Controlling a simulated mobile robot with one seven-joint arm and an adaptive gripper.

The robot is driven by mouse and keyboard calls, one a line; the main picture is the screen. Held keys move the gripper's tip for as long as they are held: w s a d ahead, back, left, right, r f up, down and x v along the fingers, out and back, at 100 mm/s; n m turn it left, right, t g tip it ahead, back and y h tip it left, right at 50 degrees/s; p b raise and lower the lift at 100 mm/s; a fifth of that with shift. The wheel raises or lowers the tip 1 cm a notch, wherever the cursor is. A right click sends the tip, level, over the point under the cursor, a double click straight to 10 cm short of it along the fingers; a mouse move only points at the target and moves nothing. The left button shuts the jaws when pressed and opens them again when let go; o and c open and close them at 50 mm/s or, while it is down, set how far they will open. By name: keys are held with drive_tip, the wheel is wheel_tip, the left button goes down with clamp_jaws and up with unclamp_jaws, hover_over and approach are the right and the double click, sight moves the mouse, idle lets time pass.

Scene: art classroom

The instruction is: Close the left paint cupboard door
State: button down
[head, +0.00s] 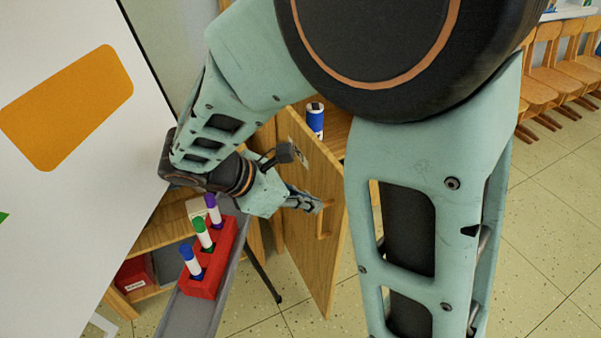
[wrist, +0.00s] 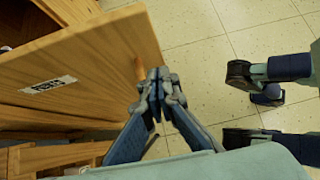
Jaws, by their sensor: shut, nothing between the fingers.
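The wooden left paint cupboard door (head: 312,255) stands open in the middle of the head view, with an upright wooden handle (head: 323,218) on the face towards my gripper. My gripper (head: 316,206) is shut and empty, its tips close to the door face beside the handle. In the wrist view the shut fingertips (wrist: 160,78) are near the edge of the wooden door (wrist: 105,45). A small white label (wrist: 48,85) shows there. I cannot tell whether the fingers touch the door. My arm hides part of the cupboard.
A blue bottle (head: 315,118) stands behind the door's top edge. A red holder (head: 215,262) with three markers sits on the grey whiteboard ledge (head: 198,310), near my wrist. The whiteboard (head: 60,220) fills the left. Tiled floor (head: 545,235) is clear at right, with chairs (head: 550,80) beyond.

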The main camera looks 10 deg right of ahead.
sight(342, 214)
drive_tip(key=b+x, duration=0.2)
drive_tip(key=x, duration=0.5)
drive_tip(key=shift+d+f, duration=0.1)
drive_tip(key=shift+w+d, duration=0.1)
drive_tip(key=shift+d, duration=0.05)
